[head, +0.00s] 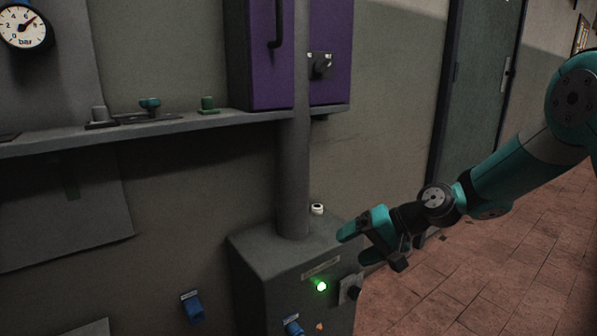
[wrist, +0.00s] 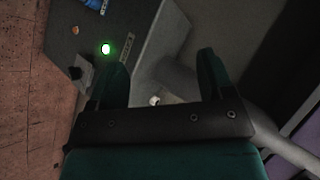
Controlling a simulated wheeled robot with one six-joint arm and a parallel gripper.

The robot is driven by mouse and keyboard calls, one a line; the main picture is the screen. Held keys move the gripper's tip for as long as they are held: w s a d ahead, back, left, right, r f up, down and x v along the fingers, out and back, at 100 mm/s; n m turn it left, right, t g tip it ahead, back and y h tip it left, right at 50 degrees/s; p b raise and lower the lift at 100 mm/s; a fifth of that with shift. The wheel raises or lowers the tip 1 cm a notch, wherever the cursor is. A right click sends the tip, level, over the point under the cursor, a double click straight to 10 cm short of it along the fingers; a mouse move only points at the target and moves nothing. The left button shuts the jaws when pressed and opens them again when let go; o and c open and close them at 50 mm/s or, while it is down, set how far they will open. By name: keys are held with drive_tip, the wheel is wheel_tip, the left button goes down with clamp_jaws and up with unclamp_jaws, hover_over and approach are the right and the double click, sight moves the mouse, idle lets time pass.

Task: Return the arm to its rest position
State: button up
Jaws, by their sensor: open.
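My teal arm reaches in from the right in the head view, and my gripper (head: 352,248) is at its end, beside the upper right of a dark grey machine box (head: 262,270). In the wrist view my gripper (wrist: 165,70) shows two dark teal fingers spread apart with nothing held between them. A green light (head: 321,286) glows on the box front; it also shows in the wrist view (wrist: 106,48), left of the fingers. A small white-topped part (head: 317,208) stands on the box top by a grey column; it shows between the fingers in the wrist view (wrist: 154,100).
A grey column (head: 293,150) rises from the box past a purple cabinet (head: 270,55). A shelf (head: 180,128) with small knobs runs along the wall at left. A dark knob (head: 350,289) sits on the box front. Tiled floor (head: 500,270) lies open at right before a door (head: 478,90).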

drive_tip(key=s+a+r+n+g+h, duration=0.1)
drive_tip(key=s+r+n, duration=0.1)
drive_tip(key=s+r, duration=0.35)
drive_tip(key=s+a+r+n+g+h, duration=0.1)
drive_tip(key=s+r+n+h, duration=0.1)
drive_tip(key=s, duration=0.6)
drive_tip(key=s+d+r+n+h, duration=0.1)
drive_tip(key=s+d+n+h, duration=0.1)
drive_tip(key=s, duration=0.7)
drive_tip(key=s+d+r+n+h, duration=0.1)
drive_tip(key=s+d+n, duration=0.15)
drive_tip(key=s, duration=0.65)
wheel_tip(320, 180, up, 30)
drive_tip(key=p, duration=2.9)
drive_tip(key=shift+w+f+m+g+p, duration=0.25)
drive_tip(key=shift+m+g+p, duration=0.1)
drive_tip(key=shift+m, duration=0.1)
